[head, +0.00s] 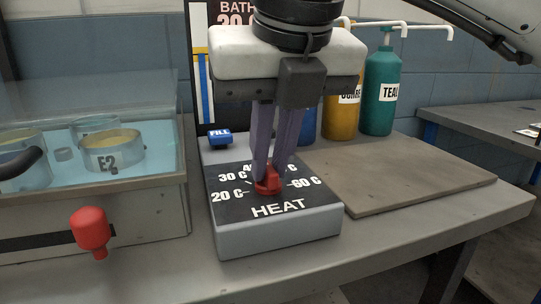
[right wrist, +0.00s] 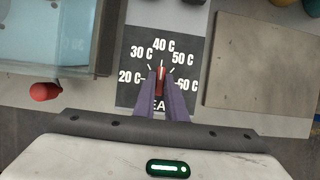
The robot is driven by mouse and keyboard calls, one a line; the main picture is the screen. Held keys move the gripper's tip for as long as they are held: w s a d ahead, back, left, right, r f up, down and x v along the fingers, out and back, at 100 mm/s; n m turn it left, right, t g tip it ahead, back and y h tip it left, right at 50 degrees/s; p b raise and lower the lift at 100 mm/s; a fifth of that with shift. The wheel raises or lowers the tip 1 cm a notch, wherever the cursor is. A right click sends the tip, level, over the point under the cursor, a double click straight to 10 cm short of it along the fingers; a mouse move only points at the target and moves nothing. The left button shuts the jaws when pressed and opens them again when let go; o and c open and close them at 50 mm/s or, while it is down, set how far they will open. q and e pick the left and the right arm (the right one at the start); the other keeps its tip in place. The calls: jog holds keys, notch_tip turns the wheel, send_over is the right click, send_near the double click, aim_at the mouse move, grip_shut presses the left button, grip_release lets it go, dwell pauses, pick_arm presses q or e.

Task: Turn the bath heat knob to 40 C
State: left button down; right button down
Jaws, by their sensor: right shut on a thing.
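The red heat knob (head: 268,187) sits on the sloped dark face of the heat box (head: 280,236), inside an arc of marks from 20 C to 60 C. My right gripper (head: 269,172) is above the box, fingers pointing down and shut on the knob. In the right wrist view the knob (right wrist: 160,82) lies between the two purple fingers, its long side pointing roughly up at the 40 C label (right wrist: 163,45). The fingers hide part of the knob and the HEAT lettering. A display (head: 237,14) behind reads BATH and apparently 20 C, partly covered by my gripper. My left gripper is out of view.
A glass-walled bath (head: 150,150) with beakers stands left, with a red handle (head: 91,229) on its front. A blue FILL button (head: 219,137) is behind the dial. Yellow (head: 343,115) and teal (head: 380,95) bottles stand behind a bare brown board (head: 400,178).

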jog(key=c, duration=1.9)
grip_release()
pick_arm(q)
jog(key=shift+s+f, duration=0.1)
pick_arm(e)
jog(key=shift+o, duration=0.5)
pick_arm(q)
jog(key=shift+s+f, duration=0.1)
